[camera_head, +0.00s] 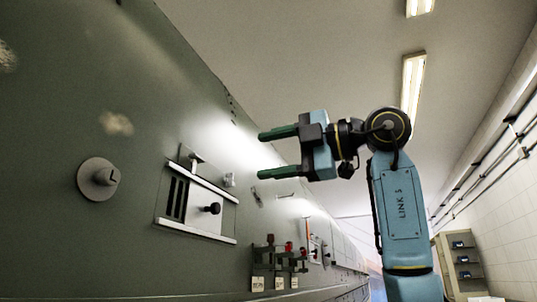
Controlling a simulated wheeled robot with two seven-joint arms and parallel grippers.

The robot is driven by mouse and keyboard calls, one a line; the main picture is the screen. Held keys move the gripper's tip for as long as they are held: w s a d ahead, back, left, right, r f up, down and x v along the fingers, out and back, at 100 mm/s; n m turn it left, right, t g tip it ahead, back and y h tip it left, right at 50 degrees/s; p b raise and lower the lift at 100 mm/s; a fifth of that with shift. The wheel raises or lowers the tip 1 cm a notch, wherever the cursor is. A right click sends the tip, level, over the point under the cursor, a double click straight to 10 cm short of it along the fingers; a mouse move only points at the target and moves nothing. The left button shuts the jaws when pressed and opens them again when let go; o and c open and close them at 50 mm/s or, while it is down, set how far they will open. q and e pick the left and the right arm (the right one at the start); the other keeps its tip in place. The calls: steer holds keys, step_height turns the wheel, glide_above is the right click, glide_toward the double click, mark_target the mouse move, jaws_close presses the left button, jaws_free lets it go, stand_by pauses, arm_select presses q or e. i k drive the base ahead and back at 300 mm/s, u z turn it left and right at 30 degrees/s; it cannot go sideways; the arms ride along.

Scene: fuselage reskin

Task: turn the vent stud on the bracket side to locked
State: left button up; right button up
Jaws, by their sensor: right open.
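A framed vent panel (199,204) with dark slots and a black knob (212,208) is on the green fuselage skin. To its left is a round grey disc (98,179) with a raised stud in its middle. A small pale fitting (229,180) sits by the panel's upper right corner. I cannot tell which of these is the vent stud on the bracket side, nor its locked mark. My right gripper (267,154) is open and empty, fingers pointing left, up and right of the panel. My left gripper is not in view.
The fuselage wall (130,60) fills the left side. Below right of the vent is a dark rack (280,265) with red-topped parts and tags. A shelf cabinet (462,262) stands far right. The space around my right gripper looks clear.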

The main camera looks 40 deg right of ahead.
mark_target(228, 180)
steer(key=k, duration=1.5)
